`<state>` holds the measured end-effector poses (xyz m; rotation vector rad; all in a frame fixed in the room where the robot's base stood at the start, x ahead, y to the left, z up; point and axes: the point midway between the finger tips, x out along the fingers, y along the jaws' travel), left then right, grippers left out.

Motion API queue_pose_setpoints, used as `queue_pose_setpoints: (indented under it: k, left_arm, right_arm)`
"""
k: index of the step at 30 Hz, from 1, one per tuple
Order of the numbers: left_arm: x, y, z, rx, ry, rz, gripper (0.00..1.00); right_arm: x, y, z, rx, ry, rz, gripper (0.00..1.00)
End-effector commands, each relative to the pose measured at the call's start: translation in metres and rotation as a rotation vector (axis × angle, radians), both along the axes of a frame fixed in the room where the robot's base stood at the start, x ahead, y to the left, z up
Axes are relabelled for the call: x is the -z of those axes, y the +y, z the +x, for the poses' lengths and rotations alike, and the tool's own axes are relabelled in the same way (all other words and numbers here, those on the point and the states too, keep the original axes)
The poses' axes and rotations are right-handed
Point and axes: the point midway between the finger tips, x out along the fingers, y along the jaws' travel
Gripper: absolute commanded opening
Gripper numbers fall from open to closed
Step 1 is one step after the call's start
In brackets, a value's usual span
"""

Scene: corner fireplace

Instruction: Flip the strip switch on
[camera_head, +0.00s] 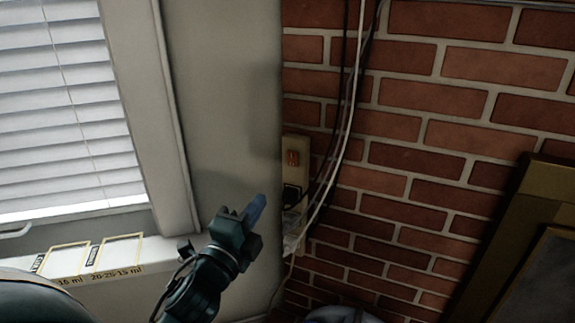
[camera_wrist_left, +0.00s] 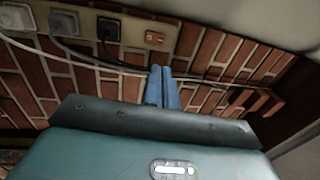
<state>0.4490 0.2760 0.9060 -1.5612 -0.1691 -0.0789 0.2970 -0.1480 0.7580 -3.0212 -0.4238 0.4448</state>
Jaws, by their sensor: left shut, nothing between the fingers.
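The power strip (camera_head: 296,178) is a beige bar mounted upright along the edge of the brick wall. Its switch (camera_head: 293,158) is a small orange-red rocker near the top end; I cannot tell which way it is tipped. In the left wrist view the strip (camera_wrist_left: 133,35) runs across the top left, with the switch (camera_wrist_left: 154,38) at its right end. My left gripper (camera_head: 257,208) is shut and empty, below and left of the switch, apart from it in the picture. Its blue fingertips (camera_wrist_left: 163,72) show together below the switch in the wrist view. My right gripper is not in view.
A black plug (camera_head: 291,195) sits in the strip below the switch. Black and white cables (camera_head: 347,120) hang beside the strip over the brick wall. A window with blinds (camera_head: 65,110) is at left, and a framed panel (camera_head: 520,250) at lower right.

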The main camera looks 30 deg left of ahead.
Motion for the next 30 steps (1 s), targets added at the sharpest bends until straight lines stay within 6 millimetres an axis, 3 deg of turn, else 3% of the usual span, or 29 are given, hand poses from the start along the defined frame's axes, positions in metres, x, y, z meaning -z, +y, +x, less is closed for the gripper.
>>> queue_pose_setpoints:
  k: [5, 21, 30]
  left_arm:
    - [-0.005, 0.001, 0.021, 0.001, -0.003, 0.002, 0.0]
    - [-0.02, 0.007, 0.12, 0.0, -0.001, 0.0, 0.0]
    - [-0.021, 0.007, 0.136, 0.001, 0.001, -0.001, 0.0]
  right_arm:
    - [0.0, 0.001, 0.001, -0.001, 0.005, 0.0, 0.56]
    - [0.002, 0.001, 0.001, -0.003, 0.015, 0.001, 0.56]
    - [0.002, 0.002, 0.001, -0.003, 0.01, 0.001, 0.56]
